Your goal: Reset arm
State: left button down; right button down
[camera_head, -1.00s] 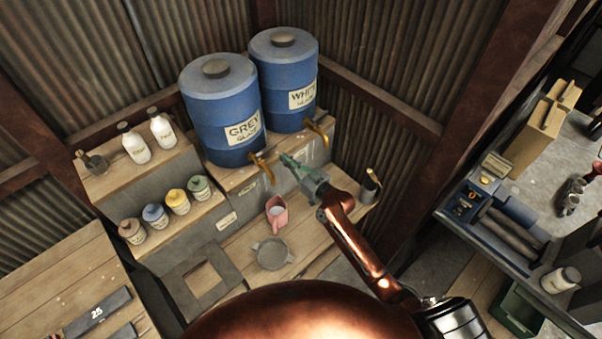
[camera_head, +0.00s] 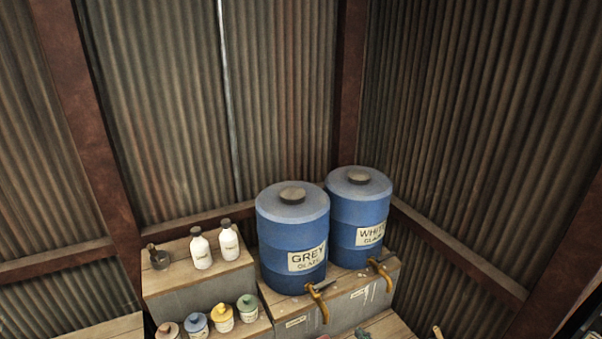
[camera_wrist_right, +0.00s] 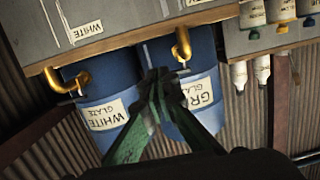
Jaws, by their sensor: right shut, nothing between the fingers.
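My right gripper (camera_wrist_right: 158,95) shows in the right wrist view with its green fingers closed together and nothing between them. It points toward the blue grey-glaze barrel (camera_wrist_right: 190,62), apart from the taps as far as I can tell. In the head view only a small green bit of this gripper (camera_head: 362,334) shows at the bottom edge, below the barrels' shelf. The rest of the right arm is out of that view. My left gripper is in neither view.
The grey-glaze barrel (camera_head: 293,237) and white-glaze barrel (camera_head: 359,216) stand on a shelf, with brass taps (camera_head: 319,303) projecting forward. White bottles (camera_head: 201,249) and several coloured jars (camera_head: 222,318) stand left. Corrugated walls (camera_head: 470,130) close the corner behind.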

jog(key=s+d+f+m+g+h, duration=0.25)
jog(key=s+d+f+g, duration=0.2)
jog(key=s, duration=0.65)
jog(key=s+d+f+m+g+h, duration=0.1)
jog(key=s+d+f+g+h, duration=0.35)
jog(key=s, duration=0.65)
jog(key=s+d+f+m+g+h, duration=0.1)
jog(key=s+d+f+m+g, duration=0.1)
jog(key=s+d+f, duration=0.65)
jog(key=s+a+f+g+b, duration=0.1)
jog(key=s+a+f+b, duration=0.1)
jog(key=f, duration=1.3)
jog(key=s+a+f+b, duration=0.1)
jog(key=a+f+b, duration=0.15)
jog(key=f, duration=1.25)
jog(key=s+f+n+g+b, duration=0.1)
jog(key=s+f+b, duration=0.4)
jog(key=s+f, duration=1.5)
notch_tip(320, 180, down, 4)
jog(key=shift+s+d+r, duration=0.2)
jog(key=shift+s+d, duration=0.05)
jog(key=shift+s, duration=0.1)
